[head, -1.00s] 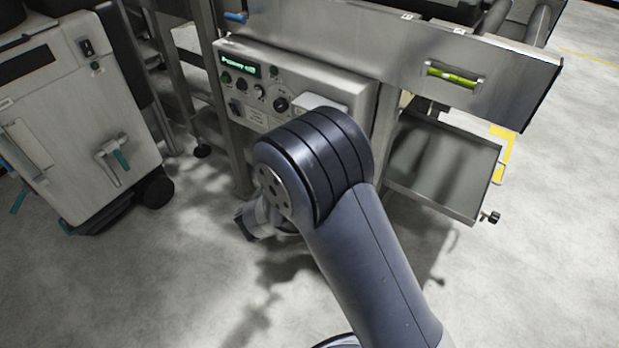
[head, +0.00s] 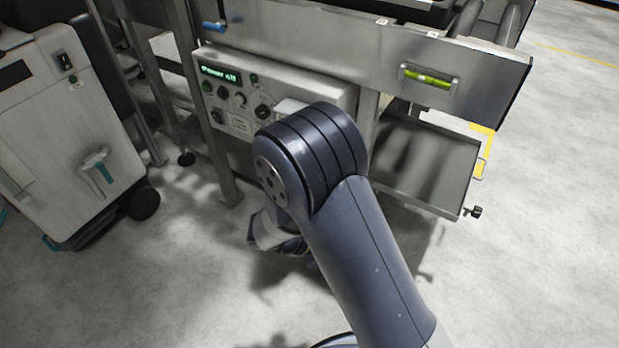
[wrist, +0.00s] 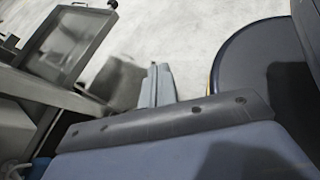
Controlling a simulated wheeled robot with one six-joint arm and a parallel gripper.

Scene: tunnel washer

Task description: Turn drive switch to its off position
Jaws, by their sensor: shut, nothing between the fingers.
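The control panel (head: 285,82) is a pale box under the machine's steel beam in the head view. It has a lit green display (head: 219,74) and several dark knobs and buttons, among them a knob (head: 262,111) near my arm. The labels are too small to read, so I cannot tell which one is the drive switch. My arm covers the panel's lower right part. My gripper (wrist: 157,85) shows shut and empty in the wrist view, over bare floor. In the head view it is mostly hidden behind my arm, below and apart from the panel.
A white wheeled cabinet (head: 50,125) with a teal-tipped handle stands at the left. A steel leg (head: 222,170) stands below the panel. A steel tray (head: 425,160) sticks out at the right and also shows in the wrist view (wrist: 70,42). The front floor is clear.

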